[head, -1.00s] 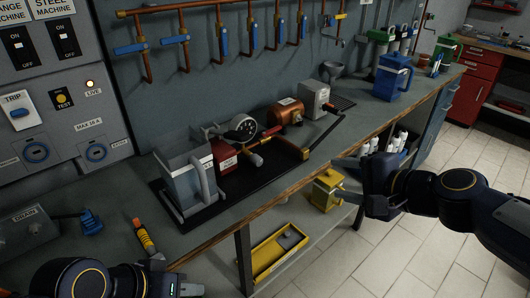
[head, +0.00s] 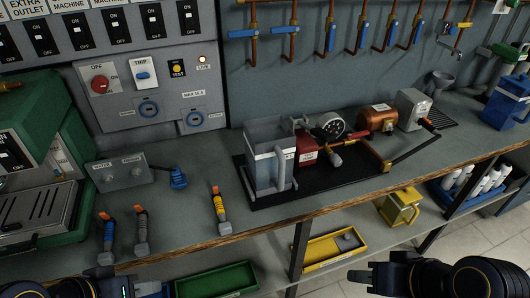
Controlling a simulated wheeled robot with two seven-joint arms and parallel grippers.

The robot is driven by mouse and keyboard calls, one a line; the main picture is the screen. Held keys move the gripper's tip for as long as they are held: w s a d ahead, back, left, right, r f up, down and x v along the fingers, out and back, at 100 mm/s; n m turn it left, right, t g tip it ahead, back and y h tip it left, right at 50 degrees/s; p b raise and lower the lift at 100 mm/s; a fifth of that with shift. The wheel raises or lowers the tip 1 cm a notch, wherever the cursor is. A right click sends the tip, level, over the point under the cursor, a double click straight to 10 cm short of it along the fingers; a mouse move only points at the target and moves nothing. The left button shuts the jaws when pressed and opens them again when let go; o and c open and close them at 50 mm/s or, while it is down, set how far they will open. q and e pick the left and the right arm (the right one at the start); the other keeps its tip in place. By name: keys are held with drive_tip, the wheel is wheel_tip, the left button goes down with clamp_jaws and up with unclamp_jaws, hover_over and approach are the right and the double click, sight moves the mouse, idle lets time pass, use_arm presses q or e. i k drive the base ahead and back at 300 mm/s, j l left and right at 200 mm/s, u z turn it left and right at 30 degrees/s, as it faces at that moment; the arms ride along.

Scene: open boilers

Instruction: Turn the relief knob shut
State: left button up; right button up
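A small boiler assembly stands on a black mat (head: 243,180) on the bench in the head view. It has a copper cylinder (head: 377,116), a round gauge (head: 331,123), a red block (head: 309,147) and brass pipework (head: 350,150). My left gripper (head: 150,290) is at the bottom edge, partly cut off. My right gripper (head: 358,276) is low in front of the bench, apart from the assembly. Neither visibly holds anything; their finger gaps are unclear.
Several colour-banded handled tools, one yellow (head: 219,210), lie near the bench's front edge. A green machine (head: 50,130) stands at the left. A grey box (head: 120,172) and blue plug (head: 178,178) sit behind.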

sight(335, 159)
drive_tip(key=l+u, duration=0.35)
drive_tip(key=u, duration=0.15)
drive_tip(key=l+u, duration=0.45)
drive_tip(key=k+l+u, duration=0.1)
drive_tip(key=l+u, duration=0.15)
drive_tip(key=u, duration=0.25)
drive_tip(key=k+l+u, duration=0.15)
drive_tip(key=l+u, duration=0.15)
drive_tip(key=u, duration=0.2)
drive_tip(key=k+l+u, duration=0.15)
drive_tip(key=k+l, duration=0.3)
drive_tip(key=l, duration=0.2)
drive_tip(key=k+l+u, duration=0.15)
drive_tip(key=k+l, duration=0.35)
drive_tip(key=i+l, duration=0.1)
drive_tip(key=l, duration=0.5)
drive_tip(key=i, duration=0.05)
